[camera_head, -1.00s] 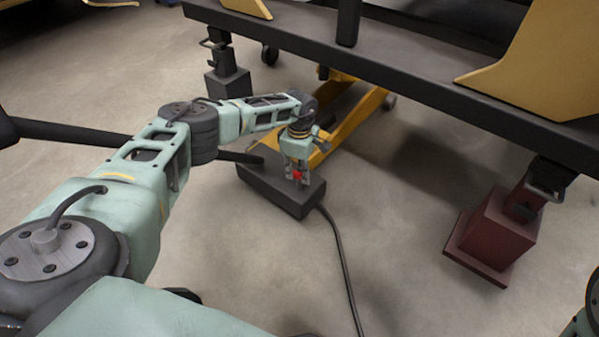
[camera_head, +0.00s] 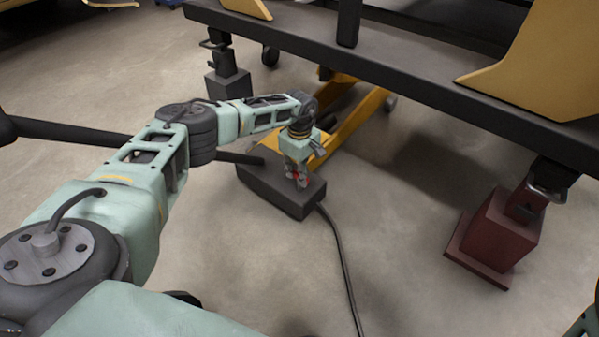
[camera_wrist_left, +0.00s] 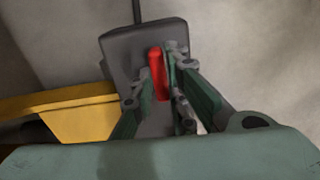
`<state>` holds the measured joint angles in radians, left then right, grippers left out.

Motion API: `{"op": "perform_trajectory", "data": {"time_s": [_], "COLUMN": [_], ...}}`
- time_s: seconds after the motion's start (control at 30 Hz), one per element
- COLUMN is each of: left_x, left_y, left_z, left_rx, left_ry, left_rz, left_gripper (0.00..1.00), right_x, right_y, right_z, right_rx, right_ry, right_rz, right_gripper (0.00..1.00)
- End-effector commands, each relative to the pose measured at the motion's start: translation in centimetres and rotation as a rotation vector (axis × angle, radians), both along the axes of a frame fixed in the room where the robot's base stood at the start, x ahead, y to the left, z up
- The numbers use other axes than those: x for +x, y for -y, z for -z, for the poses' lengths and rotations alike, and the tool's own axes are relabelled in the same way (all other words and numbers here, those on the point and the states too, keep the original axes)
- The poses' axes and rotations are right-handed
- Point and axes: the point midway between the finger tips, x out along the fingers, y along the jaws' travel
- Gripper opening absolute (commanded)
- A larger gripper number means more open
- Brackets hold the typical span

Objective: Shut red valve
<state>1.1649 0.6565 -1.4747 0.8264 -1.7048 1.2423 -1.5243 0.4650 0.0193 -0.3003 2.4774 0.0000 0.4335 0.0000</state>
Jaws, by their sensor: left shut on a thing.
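The red valve (camera_wrist_left: 157,74) is a small bright red handle on top of a dark grey box (camera_head: 268,190) on the floor. In the head view only small bits of red show around my fingers. My left gripper (camera_head: 300,180) points down at the box and is shut on the red valve. The left wrist view shows the handle as an upright red bar between the two fingers of my left gripper (camera_wrist_left: 164,76). Part of the valve is hidden by the fingers. My right gripper is not in view.
A black cable (camera_head: 342,265) runs from the box toward the front. A yellow jack frame (camera_head: 352,128) lies behind it, under a dark raised beam (camera_head: 420,85). A dark red support block (camera_head: 497,240) stands at right. The floor between is clear.

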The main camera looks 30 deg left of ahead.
Motion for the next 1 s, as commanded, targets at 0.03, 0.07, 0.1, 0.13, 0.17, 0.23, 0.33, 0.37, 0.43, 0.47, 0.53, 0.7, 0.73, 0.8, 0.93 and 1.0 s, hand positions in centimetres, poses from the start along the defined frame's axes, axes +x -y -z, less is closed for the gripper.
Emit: {"op": "perform_trajectory", "data": {"time_s": [0.03, 0.07, 0.1, 0.13, 0.17, 0.23, 0.33, 0.37, 0.43, 0.47, 0.53, 0.7, 0.73, 0.8, 0.93, 1.0], "left_x": [0.1, 0.1, 0.1, 0.1, 0.1, 0.1, 0.1, 0.1, 0.1, 0.1, 0.0, 0.2, 0.2, 0.2, 0.2, 0.2], "left_y": [0.0, 0.0, 0.0, 0.0, 0.0, 0.0, 0.0, 0.0, 0.0, 0.0, 0.0, 0.0, 0.0, 0.0, 0.0, 0.0], "left_z": [0.0, 0.0, 0.0, 0.0, 0.0, 0.0, 0.0, 0.0, 0.0, 0.0, 0.0, -1.0, -1.4, -2.6, -5.5, -7.0], "left_rx": [0.002, 0.002, 0.001, 0.001, 0.002, 0.002, 0.001, 0.001, 0.001, 0.001, 0.001, -0.001, -0.001, 0.0, 0.0, 0.0], "left_ry": [0.003, 0.003, 0.004, 0.004, 0.003, 0.003, 0.002, 0.002, 0.002, 0.002, 0.001, 0.004, 0.004, 0.005, 0.006, 0.006], "left_rz": [0.006, 0.006, 0.006, 0.006, 0.005, 0.004, 0.003, 0.003, 0.002, 0.002, 0.002, 0.002, 0.002, 0.002, 0.002, 0.003], "left_gripper": [0.0, 0.0, 0.16, 0.18, 0.21, 0.27, 0.31, 0.31, 0.31, 0.31, 0.31, 0.31, 0.31, 0.31, 0.31, 0.31], "right_x": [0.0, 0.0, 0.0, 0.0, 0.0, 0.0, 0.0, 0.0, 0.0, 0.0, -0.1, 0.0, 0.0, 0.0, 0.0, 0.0], "right_y": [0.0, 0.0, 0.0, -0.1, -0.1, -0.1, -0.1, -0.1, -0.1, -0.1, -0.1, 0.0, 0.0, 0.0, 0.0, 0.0], "right_z": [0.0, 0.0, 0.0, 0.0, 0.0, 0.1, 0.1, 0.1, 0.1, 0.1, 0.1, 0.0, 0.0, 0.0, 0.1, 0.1], "right_rx": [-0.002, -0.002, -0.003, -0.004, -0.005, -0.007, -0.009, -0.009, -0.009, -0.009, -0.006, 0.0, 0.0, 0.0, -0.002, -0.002], "right_ry": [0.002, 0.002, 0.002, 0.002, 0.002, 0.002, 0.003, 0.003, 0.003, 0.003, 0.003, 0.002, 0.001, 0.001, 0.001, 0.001], "right_rz": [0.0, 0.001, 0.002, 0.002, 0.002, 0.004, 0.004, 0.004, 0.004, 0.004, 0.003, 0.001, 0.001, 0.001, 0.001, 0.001], "right_gripper": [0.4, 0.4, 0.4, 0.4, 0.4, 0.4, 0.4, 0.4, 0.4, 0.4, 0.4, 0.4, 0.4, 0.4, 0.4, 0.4]}}
